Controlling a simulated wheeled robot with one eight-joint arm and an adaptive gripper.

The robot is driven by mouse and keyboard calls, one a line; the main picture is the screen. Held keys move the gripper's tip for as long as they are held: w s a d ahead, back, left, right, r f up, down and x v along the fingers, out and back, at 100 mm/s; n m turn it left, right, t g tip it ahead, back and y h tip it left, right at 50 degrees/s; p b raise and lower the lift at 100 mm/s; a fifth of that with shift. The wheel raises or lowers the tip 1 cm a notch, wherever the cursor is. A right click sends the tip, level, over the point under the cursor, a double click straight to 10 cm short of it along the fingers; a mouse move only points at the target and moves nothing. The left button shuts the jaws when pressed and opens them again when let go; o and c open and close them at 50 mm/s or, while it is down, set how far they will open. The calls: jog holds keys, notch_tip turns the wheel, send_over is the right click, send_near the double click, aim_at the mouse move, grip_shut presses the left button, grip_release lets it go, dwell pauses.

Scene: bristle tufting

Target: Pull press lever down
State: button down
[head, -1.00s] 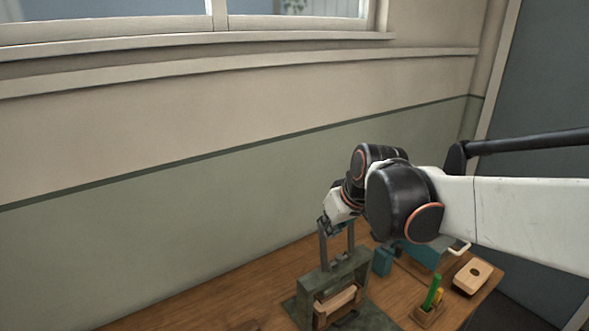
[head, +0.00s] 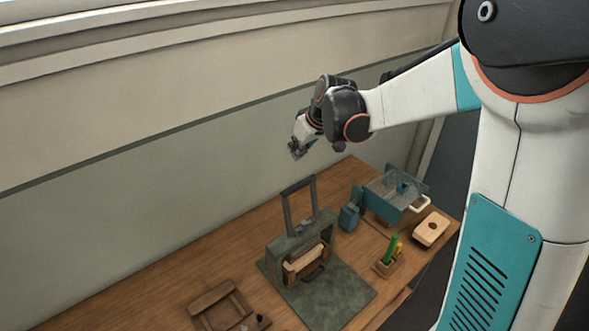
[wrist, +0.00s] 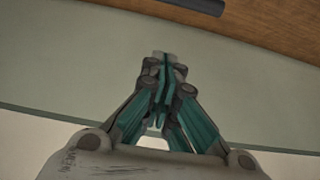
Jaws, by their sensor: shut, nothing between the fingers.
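The press (head: 275,251) is a grey-green frame on a flat base plate on the bench. Its lever (head: 314,192) stands upright, two grey arms joined by a dark crossbar at the top. A light wooden block (head: 304,264) sits inside the press frame. My gripper (head: 295,152) is shut and empty, above and behind the lever's crossbar, apart from it. In the wrist view my gripper (wrist: 162,66) has its fingers together, with a dark bar (wrist: 190,5), probably the lever's crossbar, at the top edge.
Right of the press stand a teal bin with a clear top (head: 396,192), a small teal block (head: 349,217), a holder with green and yellow items (head: 390,257) and a drilled wooden block (head: 431,229). A wooden tray (head: 222,308) lies front left. The wall is close behind.

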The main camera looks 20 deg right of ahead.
notch_tip(320, 180, down, 10)
jog(key=w, duration=0.1)
jog(key=shift+a+r+p, duration=0.25)
jog(key=shift+p, duration=0.2)
dwell(0.4)
dwell(0.4)
